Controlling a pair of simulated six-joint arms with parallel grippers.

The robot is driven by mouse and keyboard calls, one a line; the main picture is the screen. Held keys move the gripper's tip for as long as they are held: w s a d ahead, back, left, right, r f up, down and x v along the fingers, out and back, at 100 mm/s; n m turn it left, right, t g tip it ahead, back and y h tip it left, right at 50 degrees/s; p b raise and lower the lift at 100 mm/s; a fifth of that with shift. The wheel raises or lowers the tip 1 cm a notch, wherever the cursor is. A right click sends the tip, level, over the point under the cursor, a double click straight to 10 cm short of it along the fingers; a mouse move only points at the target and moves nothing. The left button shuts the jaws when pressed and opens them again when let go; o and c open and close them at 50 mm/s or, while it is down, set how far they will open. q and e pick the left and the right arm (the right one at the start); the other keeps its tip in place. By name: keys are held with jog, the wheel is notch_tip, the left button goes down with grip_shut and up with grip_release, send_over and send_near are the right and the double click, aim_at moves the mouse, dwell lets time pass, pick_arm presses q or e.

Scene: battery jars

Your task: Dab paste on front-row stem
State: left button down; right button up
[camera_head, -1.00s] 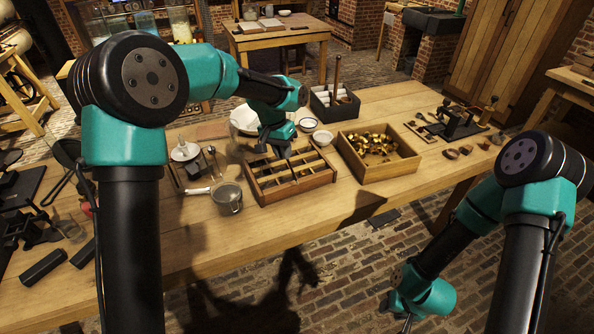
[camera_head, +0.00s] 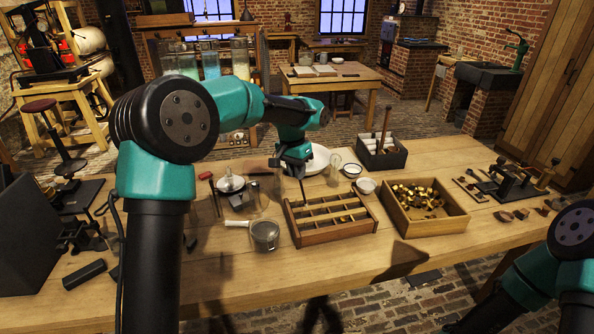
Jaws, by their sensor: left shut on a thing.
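My left gripper (camera_head: 297,166) is above the back left part of the divided wooden tray (camera_head: 342,237). It is shut on a thin dark stick (camera_head: 303,193), which points down towards the tray's left end. I cannot tell whether the stick's tip touches anything or carries paste. The tray has several slots in rows, and small brass-coloured pieces (camera_head: 347,218) lie in some of them. No stem can be made out clearly at this size. My right gripper is out of the picture; only part of my right arm shows at the bottom right.
A wooden box of brass parts (camera_head: 397,218) stands right of the tray. A glass mug (camera_head: 265,236) stands at its left. A white plate (camera_head: 318,159), small bowls (camera_head: 366,186) and a dark rack (camera_head: 382,157) are behind. The table's front strip is clear.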

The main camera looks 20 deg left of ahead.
pick_arm(q)
jog(key=shift+f, duration=2.85)
dwell(1.0)
jog(key=shift+r, duration=0.1)
dwell(0.7)
